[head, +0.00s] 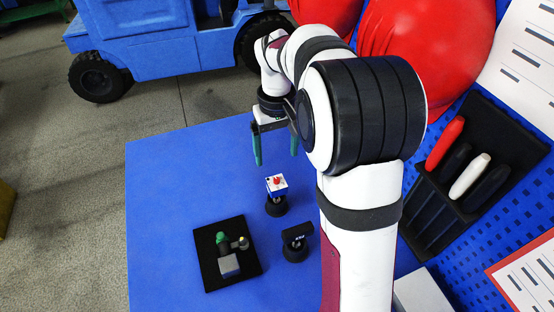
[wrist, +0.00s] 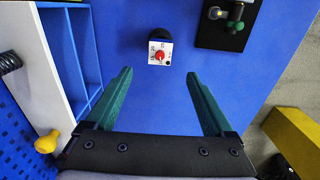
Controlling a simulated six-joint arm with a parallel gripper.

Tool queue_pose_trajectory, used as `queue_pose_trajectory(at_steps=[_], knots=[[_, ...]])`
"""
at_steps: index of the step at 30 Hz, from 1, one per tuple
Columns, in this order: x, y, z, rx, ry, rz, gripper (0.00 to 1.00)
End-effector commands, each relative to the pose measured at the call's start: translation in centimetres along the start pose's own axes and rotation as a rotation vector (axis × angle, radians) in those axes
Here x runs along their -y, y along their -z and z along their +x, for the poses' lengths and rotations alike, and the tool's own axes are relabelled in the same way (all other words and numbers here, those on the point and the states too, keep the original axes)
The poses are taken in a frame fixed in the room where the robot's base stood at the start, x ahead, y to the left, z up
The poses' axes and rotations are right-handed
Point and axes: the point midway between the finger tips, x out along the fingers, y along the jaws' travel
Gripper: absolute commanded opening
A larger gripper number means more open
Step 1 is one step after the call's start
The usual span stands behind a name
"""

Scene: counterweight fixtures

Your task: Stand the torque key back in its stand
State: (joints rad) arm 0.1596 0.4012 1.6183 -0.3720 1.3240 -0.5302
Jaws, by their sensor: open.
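A black tray (head: 208,272) lies on the blue table and also shows at the top right of the wrist view (wrist: 212,41). On it are a grey block (head: 229,265), a green knob (head: 221,237) and a dark piece with a pale yellowish end (head: 243,243). I cannot tell for sure which part is the torque key or its stand. My gripper (head: 276,158) is open and empty above the table, behind the tray. In the wrist view its green fingers (wrist: 160,74) are spread wide, with nothing between them.
A white dial box with a red knob (head: 277,184) stands on a round black base right of the tray. A black labelled fixture (head: 296,241) stands near it. A black holder (head: 470,200) is at the right. The table's left side is clear.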

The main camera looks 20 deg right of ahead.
Motion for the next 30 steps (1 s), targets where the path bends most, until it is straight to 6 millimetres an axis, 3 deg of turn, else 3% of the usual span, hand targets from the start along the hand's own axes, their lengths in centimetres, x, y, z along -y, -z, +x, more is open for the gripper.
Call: queue_pose_trajectory(at_steps=[4,6,8,11,12,15,18,21,30], knots=[[0.2,-0.4,-0.5,-0.001,0.002,0.006,0.87],[1.3,-2.3,-1.6,-0.003,0.014,0.04,0.87],[2.9,-5.8,-3.0,-0.003,0.033,0.1,0.87],[6.0,-13.5,-4.3,0.008,0.077,0.229,0.87],[7.0,-16.5,-4.2,0.015,0.093,0.281,0.87],[8.8,-22.9,-3.1,0.034,0.127,0.392,0.87],[9.7,-26.6,-1.8,0.051,0.146,0.459,0.87],[10.0,-27.7,-1.3,0.059,0.151,0.483,0.87],[9.9,-27.7,-1.3,0.059,0.151,0.483,0.87]])
